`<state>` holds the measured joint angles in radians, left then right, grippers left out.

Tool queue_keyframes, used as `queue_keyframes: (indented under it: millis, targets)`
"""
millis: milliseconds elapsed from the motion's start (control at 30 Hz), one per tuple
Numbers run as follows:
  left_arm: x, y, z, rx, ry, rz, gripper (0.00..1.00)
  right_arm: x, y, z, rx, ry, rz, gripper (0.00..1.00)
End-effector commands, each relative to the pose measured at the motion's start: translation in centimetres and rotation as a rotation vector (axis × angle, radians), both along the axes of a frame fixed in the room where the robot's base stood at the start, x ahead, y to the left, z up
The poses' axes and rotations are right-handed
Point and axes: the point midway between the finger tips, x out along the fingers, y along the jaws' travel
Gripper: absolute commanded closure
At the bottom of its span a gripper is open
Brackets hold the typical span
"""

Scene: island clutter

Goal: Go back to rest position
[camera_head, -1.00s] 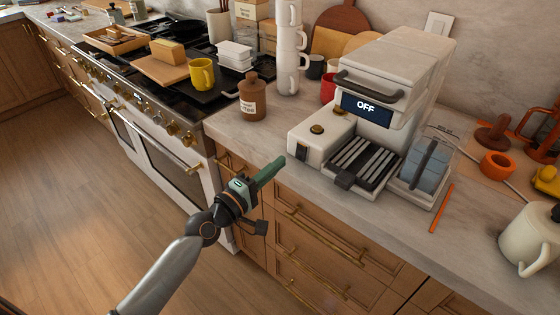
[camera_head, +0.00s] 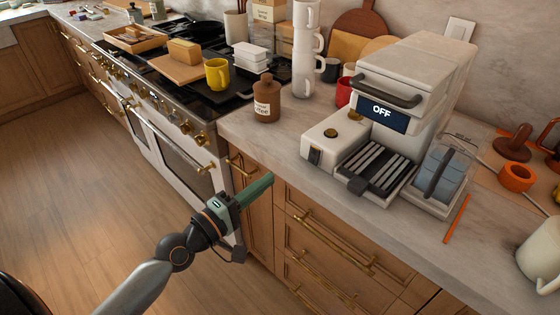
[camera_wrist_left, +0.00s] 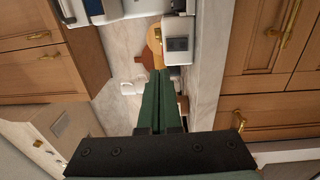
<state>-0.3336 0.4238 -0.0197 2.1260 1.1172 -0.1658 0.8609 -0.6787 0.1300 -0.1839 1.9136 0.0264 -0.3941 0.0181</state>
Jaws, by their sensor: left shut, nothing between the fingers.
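My left gripper (camera_head: 256,190) is in the head view, in front of the drawer fronts and below the counter edge. Its green fingers are shut with nothing between them. In the left wrist view the fingers (camera_wrist_left: 162,95) lie together and point towards the counter. They look clear of the drawers, though the exact gap cannot be told. My right gripper is not in view.
The counter (camera_head: 285,145) holds a white coffee machine (camera_head: 415,85) reading OFF, a brown bottle (camera_head: 267,98) and stacked white mugs (camera_head: 303,60). A yellow mug (camera_head: 217,74) is on the stove. Brass handles (camera_head: 330,240) stick out from the drawers. The floor (camera_head: 90,200) at left is clear.

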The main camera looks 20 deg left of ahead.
Motion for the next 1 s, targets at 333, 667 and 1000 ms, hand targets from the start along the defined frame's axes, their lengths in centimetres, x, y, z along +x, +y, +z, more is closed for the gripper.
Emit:
queue_keyframes:
  millis: [333, 667, 1000]
  targets:
    - [-1.4, -0.9, -4.6, 0.223, 0.044, 0.004, 1.0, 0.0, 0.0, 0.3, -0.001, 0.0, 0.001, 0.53]
    - [-11.3, -4.3, -20.8, 1.156, 0.175, -0.226, 1.0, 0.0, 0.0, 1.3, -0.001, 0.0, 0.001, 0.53]
    - [-17.0, -5.4, -26.0, 1.548, 0.178, -0.445, 1.0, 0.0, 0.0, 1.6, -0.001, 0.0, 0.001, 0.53]
